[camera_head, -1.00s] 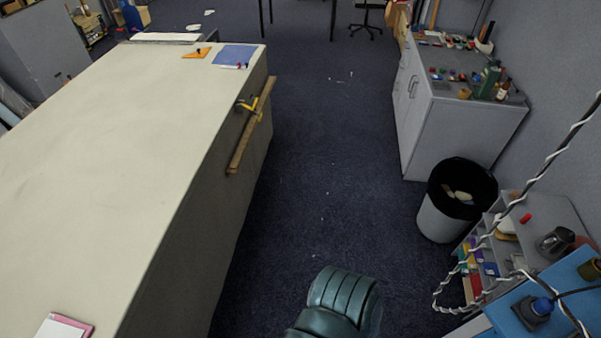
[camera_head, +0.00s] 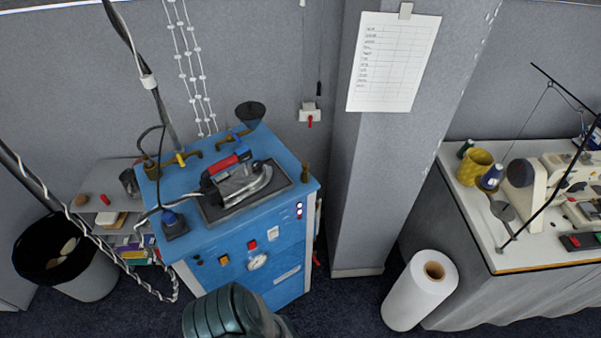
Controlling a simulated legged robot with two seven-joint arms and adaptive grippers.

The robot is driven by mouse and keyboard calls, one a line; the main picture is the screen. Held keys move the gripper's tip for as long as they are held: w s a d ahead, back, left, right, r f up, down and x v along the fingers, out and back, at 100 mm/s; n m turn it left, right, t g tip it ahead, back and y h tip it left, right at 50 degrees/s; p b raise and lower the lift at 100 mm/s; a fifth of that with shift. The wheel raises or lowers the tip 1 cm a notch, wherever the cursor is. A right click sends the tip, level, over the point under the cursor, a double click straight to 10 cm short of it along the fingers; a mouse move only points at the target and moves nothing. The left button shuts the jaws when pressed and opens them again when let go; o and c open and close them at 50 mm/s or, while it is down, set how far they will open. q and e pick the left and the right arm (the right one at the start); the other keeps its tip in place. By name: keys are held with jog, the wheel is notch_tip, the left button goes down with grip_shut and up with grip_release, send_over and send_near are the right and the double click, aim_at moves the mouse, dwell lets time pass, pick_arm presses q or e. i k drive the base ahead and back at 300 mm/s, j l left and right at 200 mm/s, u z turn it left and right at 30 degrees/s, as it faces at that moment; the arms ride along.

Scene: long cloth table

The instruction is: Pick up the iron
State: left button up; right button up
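The iron (camera_head: 238,178) is silver and black with a red part on its handle. It rests on a dark pad (camera_head: 270,192) on top of a blue steam station (camera_head: 207,238), left of the view's centre. A dark green, ribbed rounded shape at the bottom edge looks like a part of me. Neither of my grippers is in view, and nothing is touching the iron.
A black-lined bin (camera_head: 88,280) and a small shelf stand left of the station. A wrapped cable hangs at the left. A grey pillar (camera_head: 372,190) rises on the right. A white roll (camera_head: 408,295) stands before the sewing table (camera_head: 515,262). Dark floor lies in front.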

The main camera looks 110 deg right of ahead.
aim_at(227, 190)
jog(key=z, duration=3.15)
